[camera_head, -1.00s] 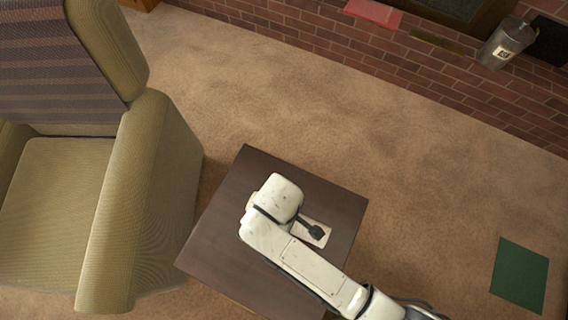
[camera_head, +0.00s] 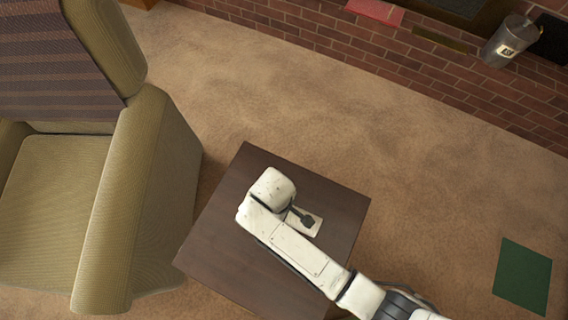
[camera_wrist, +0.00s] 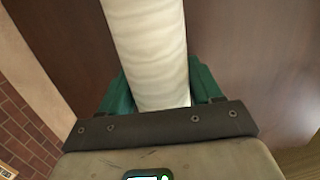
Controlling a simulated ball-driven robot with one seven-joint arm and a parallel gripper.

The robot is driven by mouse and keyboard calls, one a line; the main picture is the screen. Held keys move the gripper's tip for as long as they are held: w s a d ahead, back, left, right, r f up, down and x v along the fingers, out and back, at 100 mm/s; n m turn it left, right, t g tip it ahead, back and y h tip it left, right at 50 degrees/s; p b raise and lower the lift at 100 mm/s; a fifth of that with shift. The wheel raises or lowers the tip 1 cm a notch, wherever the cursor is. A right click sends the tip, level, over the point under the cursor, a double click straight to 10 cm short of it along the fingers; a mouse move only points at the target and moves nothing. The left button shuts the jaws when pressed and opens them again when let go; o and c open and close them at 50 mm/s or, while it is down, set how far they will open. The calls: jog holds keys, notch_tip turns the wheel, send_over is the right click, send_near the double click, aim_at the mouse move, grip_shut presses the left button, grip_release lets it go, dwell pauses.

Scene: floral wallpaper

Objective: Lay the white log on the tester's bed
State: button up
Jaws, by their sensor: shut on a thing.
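The white log (camera_wrist: 148,45) is a thick, pale cylinder with faint bands in the wrist view. It runs from the top edge down between the two green fingers of my gripper (camera_wrist: 158,82), which are shut on it. Its far end is out of frame. In the head view my white arm reaches over a dark brown table (camera_head: 225,225). There the fingers and log are hidden or cannot be made out. I cannot identify the tester or its bed in either view.
A striped, olive armchair (camera_head: 150,190) stands left of the table. A brick wall (camera_head: 330,40) runs along the back, with a metal bucket (camera_head: 508,45) and a red flat thing (camera_head: 375,11). A green mat (camera_head: 522,276) lies at right. Carpet (camera_head: 400,150) between is clear.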

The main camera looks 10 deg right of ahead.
jog(key=o, duration=1.4)
jog(key=shift+f, duration=0.1)
